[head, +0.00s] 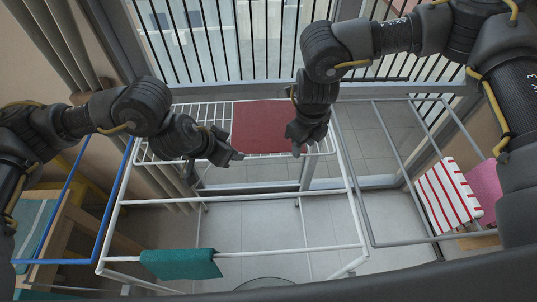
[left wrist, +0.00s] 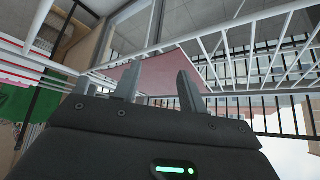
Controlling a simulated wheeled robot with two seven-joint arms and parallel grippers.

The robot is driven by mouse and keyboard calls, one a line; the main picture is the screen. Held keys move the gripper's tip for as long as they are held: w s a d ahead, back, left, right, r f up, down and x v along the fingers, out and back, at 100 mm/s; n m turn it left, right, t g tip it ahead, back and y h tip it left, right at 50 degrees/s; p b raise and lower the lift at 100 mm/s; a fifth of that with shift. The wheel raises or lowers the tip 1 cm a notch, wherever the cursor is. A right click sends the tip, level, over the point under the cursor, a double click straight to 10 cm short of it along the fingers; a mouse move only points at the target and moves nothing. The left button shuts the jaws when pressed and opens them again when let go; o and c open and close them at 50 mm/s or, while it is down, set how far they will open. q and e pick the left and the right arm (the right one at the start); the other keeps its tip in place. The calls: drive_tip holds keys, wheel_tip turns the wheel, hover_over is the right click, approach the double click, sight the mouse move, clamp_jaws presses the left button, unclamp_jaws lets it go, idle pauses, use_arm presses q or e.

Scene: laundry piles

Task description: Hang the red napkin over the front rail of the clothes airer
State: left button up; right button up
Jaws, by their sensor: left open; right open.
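The red napkin (head: 262,122) lies flat on the white wire rack at the back of the clothes airer (head: 215,199). The airer's near rail (head: 290,251) has a teal cloth (head: 180,263) hung over its left part. My left gripper (head: 215,167) is open and empty at the rack's near edge, left of the napkin's near corner. In the left wrist view its two fingers (left wrist: 158,88) stand apart, with the reddish napkin (left wrist: 150,72) behind them. My right gripper (head: 308,147) is open, pointing down near the napkin's right near corner; whether it touches is unclear.
A grey rack (head: 405,242) at right carries a red-and-white striped cloth (head: 447,195) and a pink cloth (head: 486,192). A blue frame (head: 70,200) stands at left by wooden furniture. A black-barred railing (head: 260,45) closes the back. The airer's middle is open above the tiled floor.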

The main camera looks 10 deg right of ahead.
sight(238, 149)
use_arm(q)
drive_tip(key=w+f, duration=0.1)
drive_tip(key=w, duration=0.1)
drive_tip(key=w+f, duration=0.2)
drive_tip(key=shift+f, duration=0.1)
use_arm(e)
drive_tip(key=shift+g, duration=0.3)
drive_tip(key=w+f, duration=0.1)
drive_tip(key=w, duration=0.1)
drive_tip(key=w+f, duration=0.2)
drive_tip(key=shift+a+f, duration=0.1)
use_arm(q)
drive_tip(key=shift+a, duration=0.1)
drive_tip(key=shift+s, duration=0.5)
use_arm(e)
drive_tip(key=shift+s, duration=0.45)
use_arm(q)
drive_tip(key=shift+s+b, duration=0.15)
drive_tip(key=shift+b, duration=0.2)
use_arm(e)
drive_tip(key=shift+s, duration=0.2)
use_arm(q)
drive_tip(key=shift+c, duration=1.4)
use_arm(e)
drive_tip(key=shift+w, duration=0.15)
drive_tip(key=shift+c, duration=1.4)
use_arm(q)
clamp_jaws()
use_arm(e)
clamp_jaws()
